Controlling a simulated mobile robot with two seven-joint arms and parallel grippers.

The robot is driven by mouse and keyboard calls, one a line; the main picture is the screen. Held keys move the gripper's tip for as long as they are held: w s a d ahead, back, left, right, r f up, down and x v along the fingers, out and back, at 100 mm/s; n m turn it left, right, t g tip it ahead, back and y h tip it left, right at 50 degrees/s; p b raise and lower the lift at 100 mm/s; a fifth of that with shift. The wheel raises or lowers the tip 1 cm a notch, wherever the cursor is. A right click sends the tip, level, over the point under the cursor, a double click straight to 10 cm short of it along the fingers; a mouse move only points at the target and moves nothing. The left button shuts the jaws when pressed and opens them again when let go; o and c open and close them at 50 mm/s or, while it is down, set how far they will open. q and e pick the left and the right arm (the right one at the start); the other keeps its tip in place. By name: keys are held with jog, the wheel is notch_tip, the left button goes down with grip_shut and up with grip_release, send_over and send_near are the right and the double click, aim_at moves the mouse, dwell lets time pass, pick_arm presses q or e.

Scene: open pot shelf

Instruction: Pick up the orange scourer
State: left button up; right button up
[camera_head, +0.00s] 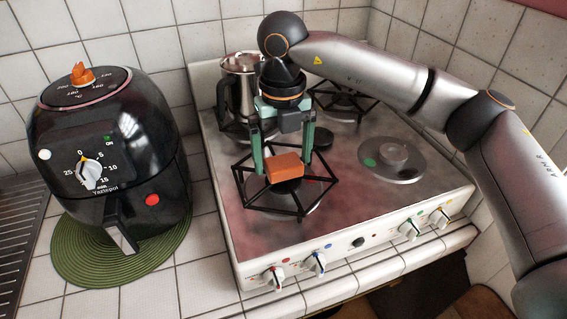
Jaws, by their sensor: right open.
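The orange scourer (285,166) is a small block lying on the front left burner grate of the stove. My right gripper (284,168) points down over the burner with its two green fingers spread, one to each side of the scourer. The fingers look open, and I cannot tell whether they touch the scourer. My left gripper is not in view.
A steel pot (238,85) stands at the stove's back left, behind my right gripper. A metal lid (392,159) lies at the stove's right. A black air fryer (110,150) stands on a green round mat (75,262) at left. Knobs (318,262) line the stove's front edge.

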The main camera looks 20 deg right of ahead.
aim_at(283, 160)
jog(key=c, duration=1.1)
jog(key=shift+c, duration=0.2)
jog(key=shift+r, duration=0.45)
notch_tip(283, 160, up, 2)
jog(key=shift+r, duration=0.2)
jog(key=s+a+r+b, duration=0.2)
jog(key=s+a+r, duration=0.1)
jog(key=s+r, duration=0.6)
jog(key=s, duration=0.4)
jog(key=shift+s+a+r, duration=0.3)
